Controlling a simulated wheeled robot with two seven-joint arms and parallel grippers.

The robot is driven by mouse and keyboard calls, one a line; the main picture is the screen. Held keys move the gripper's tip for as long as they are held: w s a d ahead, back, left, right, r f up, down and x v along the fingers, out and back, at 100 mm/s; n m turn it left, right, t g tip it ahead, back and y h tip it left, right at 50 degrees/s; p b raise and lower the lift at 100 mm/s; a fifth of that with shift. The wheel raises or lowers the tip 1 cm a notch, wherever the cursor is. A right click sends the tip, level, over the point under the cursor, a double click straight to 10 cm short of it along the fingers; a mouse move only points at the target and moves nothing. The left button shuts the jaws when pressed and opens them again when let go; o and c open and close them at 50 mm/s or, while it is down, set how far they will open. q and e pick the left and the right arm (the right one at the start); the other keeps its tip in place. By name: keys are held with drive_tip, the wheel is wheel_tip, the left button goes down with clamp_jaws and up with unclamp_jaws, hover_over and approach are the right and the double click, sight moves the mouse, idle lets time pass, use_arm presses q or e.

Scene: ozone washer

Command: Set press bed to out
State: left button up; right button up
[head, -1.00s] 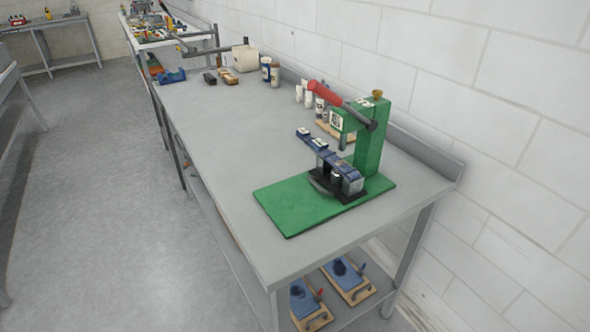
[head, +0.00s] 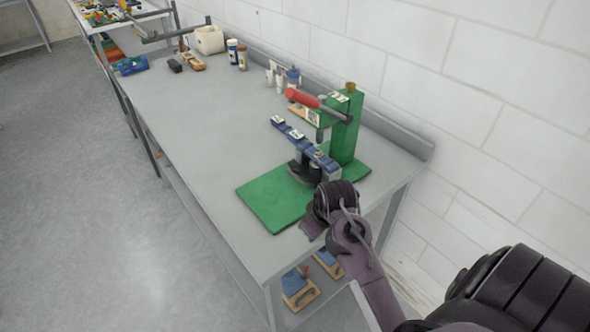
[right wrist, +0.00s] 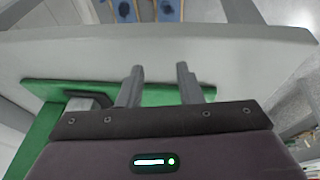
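The green press (head: 344,130) stands on its green base plate (head: 270,203) near the right end of the bench. Its red handle (head: 302,98) slopes up to the left. A blue slide with white labels (head: 297,134) sticks out from the press towards the back left, above a dark bed part (head: 303,170). My right gripper (head: 312,229) is at the front right of the base plate, apparently above it; its fingertips are hidden there. In the right wrist view my right gripper (right wrist: 159,72) has its fingers apart and empty, over the base plate (right wrist: 70,91). My left gripper is not in view.
The grey bench (head: 195,120) is clear left of the press. Bottles (head: 237,54), a white container (head: 209,40) and a blue tool (head: 131,65) stand farther back. Wooden blocks with blue tops (head: 297,287) lie on the lower shelf. A white wall runs along the right.

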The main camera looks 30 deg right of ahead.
drive_tip(key=w+d+r+y, duration=0.1)
drive_tip(key=w+d+r, duration=0.3)
drive_tip(key=d, duration=0.3)
drive_tip(key=p, duration=0.4)
hover_over(296, 176)
drive_tip(key=s, duration=0.2)
drive_tip(key=shift+d+r+t+y, duration=0.1)
drive_tip(key=shift+r+t+y, duration=0.1)
drive_tip(key=shift+t+y, duration=0.15)
drive_tip(key=shift+p+x, duration=0.75)
drive_tip(key=shift+x, duration=0.35)
drive_tip(key=shift+w+f, duration=0.15)
drive_tip(key=shift+f, duration=0.4)
drive_tip(key=shift+c, duration=0.4)
clamp_jaws()
